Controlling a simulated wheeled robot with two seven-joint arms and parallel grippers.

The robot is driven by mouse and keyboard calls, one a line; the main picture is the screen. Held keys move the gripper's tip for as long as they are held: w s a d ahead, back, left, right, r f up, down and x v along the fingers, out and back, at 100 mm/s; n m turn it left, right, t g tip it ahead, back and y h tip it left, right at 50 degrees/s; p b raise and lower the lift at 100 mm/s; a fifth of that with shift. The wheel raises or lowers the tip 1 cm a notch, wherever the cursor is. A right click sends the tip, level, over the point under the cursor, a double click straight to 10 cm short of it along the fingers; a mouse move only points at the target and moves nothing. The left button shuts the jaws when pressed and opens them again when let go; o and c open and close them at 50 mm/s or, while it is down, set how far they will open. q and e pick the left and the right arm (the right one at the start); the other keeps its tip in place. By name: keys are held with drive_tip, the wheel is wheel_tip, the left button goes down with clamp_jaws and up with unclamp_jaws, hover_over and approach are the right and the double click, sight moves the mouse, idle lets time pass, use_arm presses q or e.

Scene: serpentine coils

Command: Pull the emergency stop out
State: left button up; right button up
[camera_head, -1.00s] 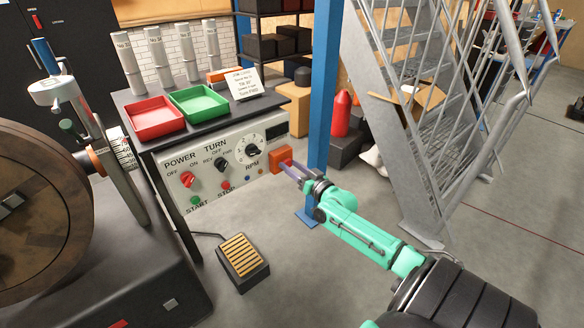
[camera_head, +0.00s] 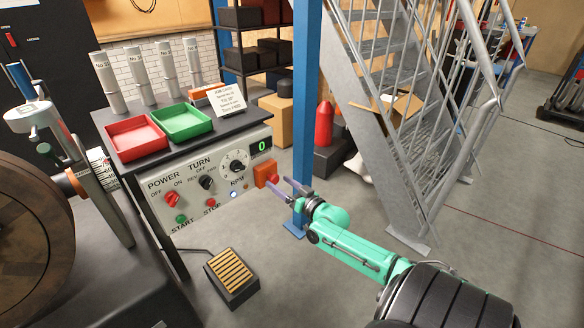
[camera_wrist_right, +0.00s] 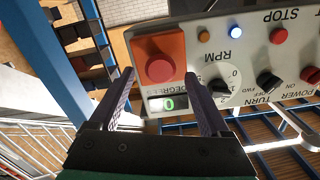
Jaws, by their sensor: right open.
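The emergency stop is a round red button (camera_wrist_right: 159,68) on an orange-red box (camera_head: 262,174) at the right end of the grey control panel. In the right wrist view it is centred between the fingertips of my right gripper (camera_wrist_right: 160,75). The gripper is open, with one finger on each side and visible gaps to the button. In the head view my right gripper (camera_head: 288,191) is just to the right of the box. My left gripper is not in view.
The panel (camera_head: 185,212) has knobs, small buttons, a lit blue lamp (camera_wrist_right: 236,32) and a display (camera_wrist_right: 168,103) reading 0. A blue post (camera_head: 306,110) stands close behind my right gripper. A foot pedal (camera_head: 232,277) lies on the floor.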

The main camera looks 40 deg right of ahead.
drive_tip(key=s+p, duration=0.2)
drive_tip(key=s, duration=1.2)
drive_tip(key=shift+a, duration=0.15)
drive_tip(key=shift+s, duration=0.1)
drive_tip(key=s+a+f+g+p, duration=0.1)
drive_tip(key=s+f+g+p, duration=0.2)
drive_tip(key=f, duration=0.5)
drive_tip(key=s+f+n+g+h, duration=0.1)
drive_tip(key=s+f+g, duration=0.2)
drive_tip(key=s+f, duration=0.35)
drive_tip(key=s+a+f+g+p, duration=0.1)
drive_tip(key=s+f+g+p, duration=0.15)
drive_tip(key=f, duration=0.65)
drive_tip(key=s+a+f+n+g+p, duration=0.1)
drive_tip(key=s+a+f+n+g, duration=0.1)
drive_tip(key=s+a+f+g, duration=0.2)
drive_tip(key=s+a+f+n+g+y+p, duration=0.1)
drive_tip(key=s+a+f+g, duration=0.3)
drive_tip(key=s+a+f, duration=0.4)
drive_tip(key=s+a+n+p, duration=0.1)
drive_tip(key=s+a, duration=0.3)
drive_tip(key=shift+s+n, duration=0.3)
drive_tip(key=shift+n, duration=0.1)
drive_tip(key=shift+d+g, duration=0.1)
drive_tip(key=shift+g, duration=0.15)
